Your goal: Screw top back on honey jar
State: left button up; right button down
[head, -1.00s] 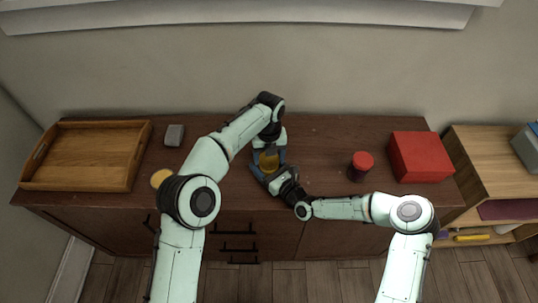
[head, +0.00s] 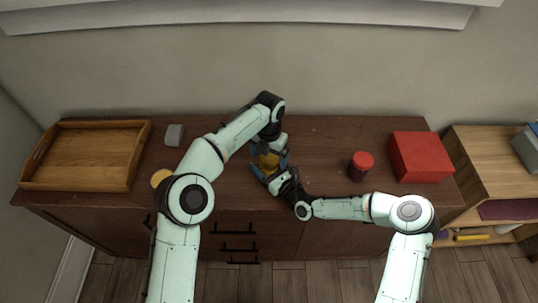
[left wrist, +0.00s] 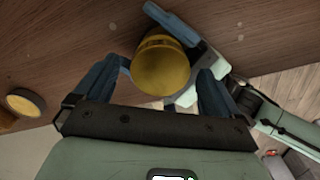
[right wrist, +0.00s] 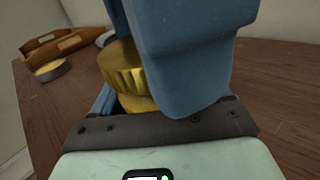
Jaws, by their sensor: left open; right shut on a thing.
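The honey jar (head: 269,161) stands near the middle of the dark wooden cabinet top, partly hidden by both grippers. Its ridged gold lid (right wrist: 120,66) shows in the right wrist view over the amber jar body (right wrist: 138,103); whether it is fully tight cannot be told. The lid fills the middle of the left wrist view (left wrist: 162,66). My right gripper (head: 268,172) is shut on the jar from the front right. My left gripper (left wrist: 163,74) is open above, its fingers on either side of the lid with gaps visible.
A wooden tray (head: 63,184) lies at the left end. A grey block (head: 174,135) and a round yellow-topped item (head: 160,177) sit near it. A red-topped jar (head: 363,159) and a red box (head: 420,155) stand to the right. The cabinet's back strip is clear.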

pick_arm(q)
jog(key=shift+r, duration=0.1)
jog(key=shift+r, duration=2.1)
jog(key=shift+c, duration=0.4)
